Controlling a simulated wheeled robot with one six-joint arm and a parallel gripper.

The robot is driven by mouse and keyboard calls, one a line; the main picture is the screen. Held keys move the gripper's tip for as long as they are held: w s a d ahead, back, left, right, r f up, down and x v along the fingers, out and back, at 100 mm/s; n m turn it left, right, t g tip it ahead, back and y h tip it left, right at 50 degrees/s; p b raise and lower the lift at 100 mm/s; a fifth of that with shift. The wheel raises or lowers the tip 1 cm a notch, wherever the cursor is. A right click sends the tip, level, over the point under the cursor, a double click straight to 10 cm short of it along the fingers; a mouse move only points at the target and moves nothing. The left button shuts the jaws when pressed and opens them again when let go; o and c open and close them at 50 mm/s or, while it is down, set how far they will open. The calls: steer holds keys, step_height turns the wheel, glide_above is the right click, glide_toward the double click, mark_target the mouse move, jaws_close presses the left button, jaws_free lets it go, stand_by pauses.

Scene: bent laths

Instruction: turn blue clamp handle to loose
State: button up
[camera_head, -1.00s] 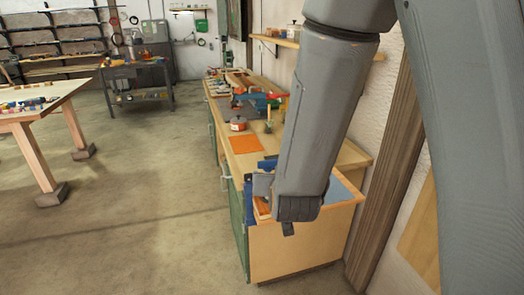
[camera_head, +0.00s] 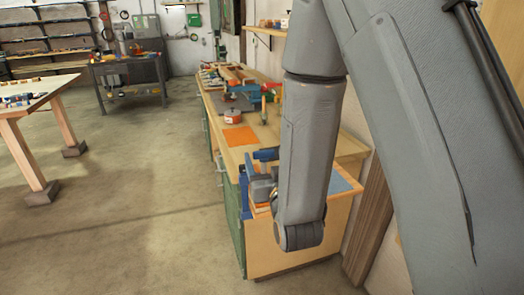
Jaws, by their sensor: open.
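The blue clamp (camera_head: 244,182) is at the near left corner of the workbench (camera_head: 262,250). A blue part also shows at its top, beside my forearm. I cannot make out which way its handle points. My gripper (camera_head: 264,187) is a small grey shape at the end of my arm, close to the clamp and in front of part of it. It is open, with nothing seen in it. My forearm and wrist hide its right side and the bench top behind. I cannot tell whether it touches the clamp.
An orange sheet (camera_head: 240,138), a red round tin (camera_head: 232,116) and tools lie farther along the bench. A blue-grey sheet (camera_head: 338,183) lies right of my forearm. A wooden table (camera_head: 40,92) stands at the left. The concrete floor (camera_head: 130,210) between is clear.

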steer(key=shift+w+a+f+b, duration=0.1)
steer(key=shift+w+a+b, duration=0.05)
steer(key=shift+w+b, duration=0.65)
steer(key=w+p, duration=0.1)
steer(key=w, duration=0.1)
steer(key=w+a, duration=0.1)
steer(key=w, duration=0.2)
steer(key=shift+p, duration=0.35)
steer(key=c, duration=1.1)
